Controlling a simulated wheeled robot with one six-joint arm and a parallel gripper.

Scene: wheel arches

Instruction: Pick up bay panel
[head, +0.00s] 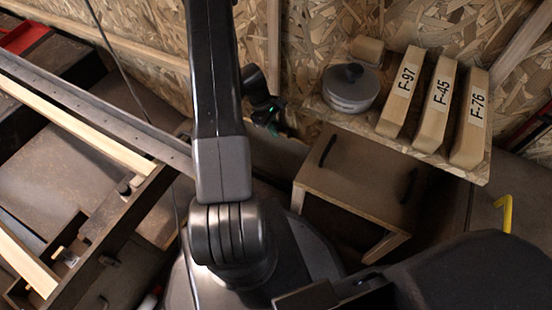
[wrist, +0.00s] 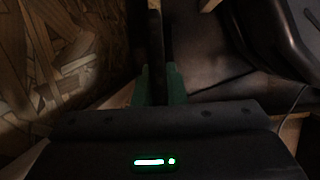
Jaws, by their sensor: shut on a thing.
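My gripper (wrist: 158,82) shows in the wrist view with its green fingertips closed on the sides of a thin dark upright piece (wrist: 155,50). Too little of this piece shows to tell whether it is the bay panel or a part of it. In the head view, my gripper (head: 284,130) is partly hidden beside my arm, close to the chipboard wall. A brown panel with two black handles (head: 365,185) and pale edges shows below the shelf, to the right of my gripper. I cannot tell whether this is the bay panel.
A chipboard shelf (head: 457,168) carries a round grey container (head: 350,92) and three tan blocks labelled F-97 (head: 400,92), F-45 (head: 435,100) and F-76 (head: 470,120). A long metal rail (head: 100,110) and wooden frame lie left. A yellow hook (head: 506,212) is right.

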